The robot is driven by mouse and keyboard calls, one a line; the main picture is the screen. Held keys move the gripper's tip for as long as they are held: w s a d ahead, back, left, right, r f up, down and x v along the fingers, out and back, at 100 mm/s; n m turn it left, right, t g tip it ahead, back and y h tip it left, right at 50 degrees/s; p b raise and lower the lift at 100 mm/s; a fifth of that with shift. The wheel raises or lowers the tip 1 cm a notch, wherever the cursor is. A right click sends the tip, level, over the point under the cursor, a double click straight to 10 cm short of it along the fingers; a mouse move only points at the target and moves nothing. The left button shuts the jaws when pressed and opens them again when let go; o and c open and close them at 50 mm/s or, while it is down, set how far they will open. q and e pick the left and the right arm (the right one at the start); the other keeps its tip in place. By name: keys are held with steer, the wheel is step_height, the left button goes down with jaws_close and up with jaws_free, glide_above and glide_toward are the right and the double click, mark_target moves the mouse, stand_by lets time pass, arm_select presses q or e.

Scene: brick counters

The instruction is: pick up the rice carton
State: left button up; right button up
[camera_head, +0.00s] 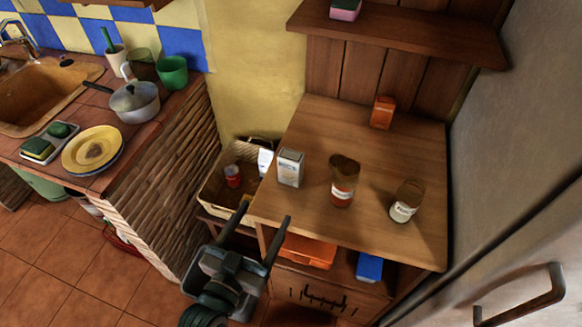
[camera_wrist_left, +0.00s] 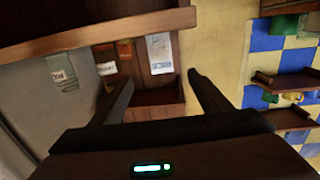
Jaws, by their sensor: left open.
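A pale grey-white carton (camera_head: 290,168), which looks like the rice carton, stands upright near the left edge of the wooden table (camera_head: 300,218). Its label is too small to read. It also shows in the left wrist view as a white carton (camera_wrist_left: 160,53) with blue print. My left gripper (camera_head: 266,215) is open and empty, in front of the table's front-left edge and short of the carton. In the left wrist view the carton lies beyond the gap between the open fingers (camera_wrist_left: 161,80). My right gripper is in neither view.
Two jars, one (camera_head: 342,195) with a dark top and another (camera_head: 404,207), stand right of the carton. An orange-brown container (camera_head: 382,112) stands behind. A basket (camera_head: 213,198) with items sits left of the table. A refrigerator handle (camera_head: 520,300) is at right.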

arm_select(q)
steer(key=shift+r, duration=0.5)
steer(key=p, duration=0.4)
glide_toward(289, 167)
steer(key=x, duration=0.6)
steer(key=shift+a, duration=0.1)
steer(key=shift+w+f, duration=0.15)
steer(key=shift+w, duration=0.3)
